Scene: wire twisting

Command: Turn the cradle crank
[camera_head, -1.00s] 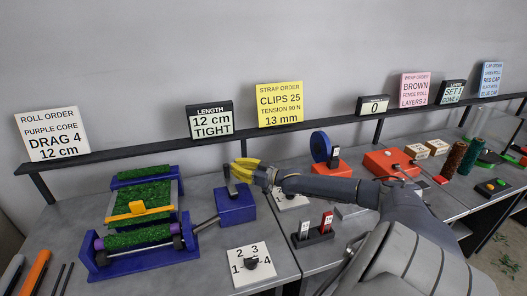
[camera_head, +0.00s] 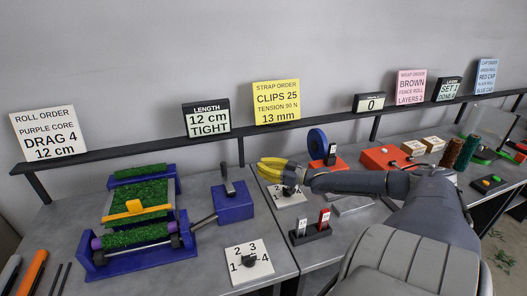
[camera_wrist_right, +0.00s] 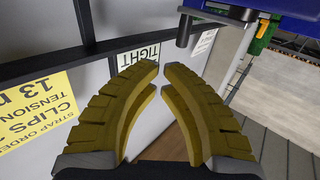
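The crank is a dark upright handle (camera_head: 227,179) on a blue box (camera_head: 234,204), joined by a grey shaft to the blue cradle (camera_head: 140,261) that carries green rolls. In the right wrist view a dark cylinder that looks like the handle (camera_wrist_right: 184,30) hangs near the top, right of the fingertips, beside the blue box (camera_wrist_right: 280,8). My right gripper (camera_head: 264,170) has yellow ribbed fingers and is to the right of the handle, apart from it. In the right wrist view (camera_wrist_right: 160,66) the fingers have a narrow gap with nothing between them. My left gripper is out of view.
A white numbered dial plate (camera_head: 249,264) lies in front of the blue box, and another dial (camera_head: 287,193) is below the right gripper. A dark shelf (camera_head: 240,134) with signs runs behind. A holder with tags (camera_head: 310,233) stands right of the dial.

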